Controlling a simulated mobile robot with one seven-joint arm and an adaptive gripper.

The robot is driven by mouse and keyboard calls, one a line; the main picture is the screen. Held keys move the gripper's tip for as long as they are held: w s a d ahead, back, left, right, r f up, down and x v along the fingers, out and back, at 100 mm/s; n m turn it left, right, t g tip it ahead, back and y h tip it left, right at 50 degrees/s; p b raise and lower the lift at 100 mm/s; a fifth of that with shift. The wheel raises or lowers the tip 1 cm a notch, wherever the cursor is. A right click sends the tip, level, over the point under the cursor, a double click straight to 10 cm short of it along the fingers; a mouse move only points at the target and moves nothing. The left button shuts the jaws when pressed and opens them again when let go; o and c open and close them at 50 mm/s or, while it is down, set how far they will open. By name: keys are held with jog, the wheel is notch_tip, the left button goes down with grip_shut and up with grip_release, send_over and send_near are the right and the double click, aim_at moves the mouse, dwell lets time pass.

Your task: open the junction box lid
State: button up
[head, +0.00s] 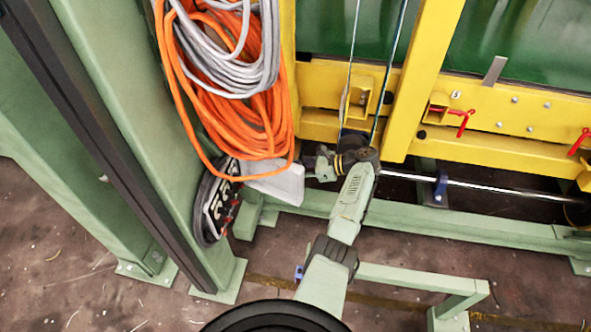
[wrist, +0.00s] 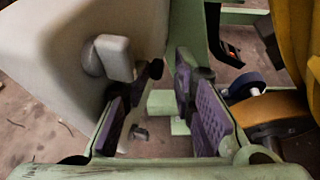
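The junction box is a pale grey-white box (head: 277,186) on the side of the green column, partly hidden by hanging cables in the head view. In the wrist view its smooth pale face (wrist: 60,60) fills the left side, with a grey knob-like handle (wrist: 114,58) standing out from it. The lid looks closed, but its seam cannot be made out. My gripper (head: 309,166) is just right of the box. In the wrist view my gripper (wrist: 163,98) is open, with purple pads apart and nothing between them. The handle is left of the left finger; contact is not visible.
Orange cable (head: 250,125) and grey cable (head: 240,65) coils hang above the box. A yellow frame (head: 480,100) with red handles (head: 462,120) stands behind and right. A green rail (head: 420,225) runs below. Open floor (head: 75,260) lies at lower left.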

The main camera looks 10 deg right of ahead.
jog(key=v, duration=1.2)
jog(key=shift+c, duration=0.2)
